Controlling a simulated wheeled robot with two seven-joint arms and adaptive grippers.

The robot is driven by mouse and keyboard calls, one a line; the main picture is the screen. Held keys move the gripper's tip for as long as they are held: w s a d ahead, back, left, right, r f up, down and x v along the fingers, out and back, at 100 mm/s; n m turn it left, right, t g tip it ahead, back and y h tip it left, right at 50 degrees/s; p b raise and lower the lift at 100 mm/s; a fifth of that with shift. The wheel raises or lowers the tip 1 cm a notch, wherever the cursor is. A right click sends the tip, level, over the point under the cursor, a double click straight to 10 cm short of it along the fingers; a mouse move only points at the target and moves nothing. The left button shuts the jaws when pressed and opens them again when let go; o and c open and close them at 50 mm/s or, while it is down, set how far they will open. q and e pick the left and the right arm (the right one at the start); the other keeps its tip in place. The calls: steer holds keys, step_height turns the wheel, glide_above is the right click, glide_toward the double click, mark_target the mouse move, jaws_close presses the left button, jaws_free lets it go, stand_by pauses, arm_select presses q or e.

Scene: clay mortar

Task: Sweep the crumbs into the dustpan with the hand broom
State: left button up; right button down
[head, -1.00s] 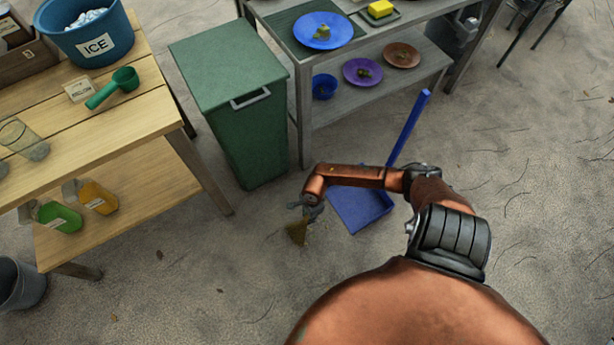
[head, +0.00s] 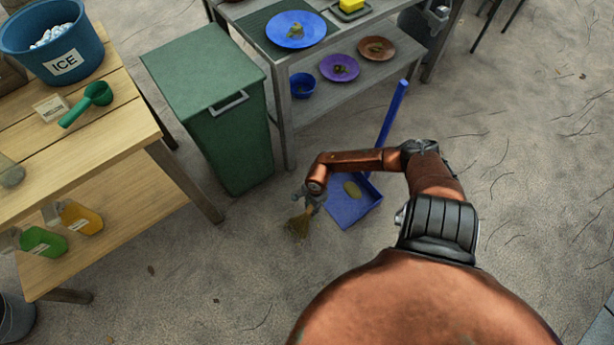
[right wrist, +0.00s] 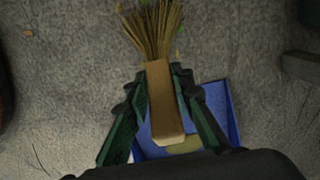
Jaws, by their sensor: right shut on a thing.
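My right gripper (head: 313,198) is shut on the hand broom's wooden handle (right wrist: 162,100). The broom's straw bristles (head: 298,226) point down at the ground, just left of the dustpan. The blue dustpan (head: 349,212) lies on the ground, its long blue handle (head: 393,125) slanting up to the right. In the right wrist view the dustpan (right wrist: 222,112) is partly hidden behind the gripper. A tan patch (head: 352,189) shows in the pan; I cannot tell what it is. Tiny greenish-yellow specks, perhaps crumbs (right wrist: 177,30), show by the bristles. My left gripper is out of view.
A green bin (head: 228,135) stands behind the broom. A grey shelf unit (head: 290,125) with plates is at the back. A wooden table (head: 115,125) with an ice bucket (head: 55,40) is at left. The sandy ground in front is mostly clear.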

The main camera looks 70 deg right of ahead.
steer(key=s+d+b, duration=0.1)
steer(key=s+d, duration=0.4)
steer(key=d, duration=0.4)
steer(key=shift+s+b, duration=0.3)
steer(key=shift+s, duration=0.1)
stand_by(0.4)
steer(key=shift+d, duration=0.1)
steer(key=w+a+r+p, duration=0.1)
steer(key=w+a+p, duration=0.1)
steer(key=w+a, duration=0.2)
steer(key=w+a+r+p, duration=0.2)
steer(key=w+a, duration=0.3)
steer(key=a, duration=0.6)
steer(key=shift+w+a+p, duration=0.15)
steer(key=shift+w+p, duration=0.1)
steer(key=shift+p, duration=0.2)
steer(key=shift+f, duration=0.15)
